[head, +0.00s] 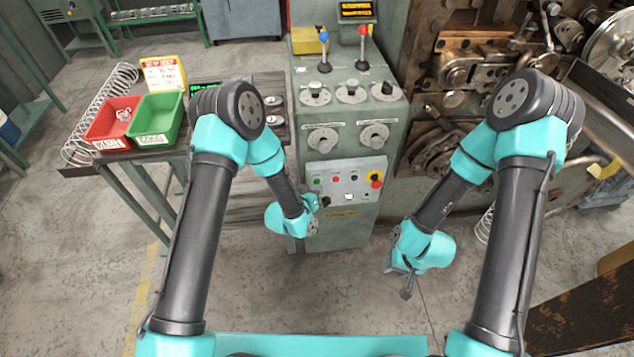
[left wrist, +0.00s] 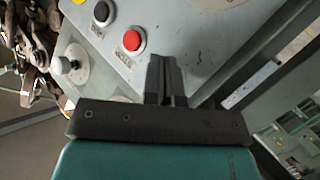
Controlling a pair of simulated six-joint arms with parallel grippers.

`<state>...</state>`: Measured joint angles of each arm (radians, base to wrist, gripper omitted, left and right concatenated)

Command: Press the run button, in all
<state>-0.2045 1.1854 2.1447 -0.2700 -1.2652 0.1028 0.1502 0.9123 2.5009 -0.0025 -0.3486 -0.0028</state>
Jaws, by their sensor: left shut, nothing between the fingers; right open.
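The control panel (head: 345,187) is on the front of the grey-green machine cabinet. Its upper row shows a green button (head: 316,180), a red button (head: 336,179) and a black button (head: 355,179). The left wrist view shows the red button (left wrist: 131,39) and black button (left wrist: 101,12); the green one is not visible there. My left gripper (head: 314,203) is shut and empty, close to the panel's lower left; its fingers (left wrist: 166,78) cover part of the panel. Whether they touch it I cannot tell. My right gripper (head: 405,281) is open and empty, right of the cabinet and low.
A red-and-yellow emergency stop (head: 375,179) is at the panel's right. Dials and two levers (head: 362,45) are above. A red bin (head: 108,128) and green bin (head: 158,120) stand on the left table. Coiler machinery (head: 470,75) is at right.

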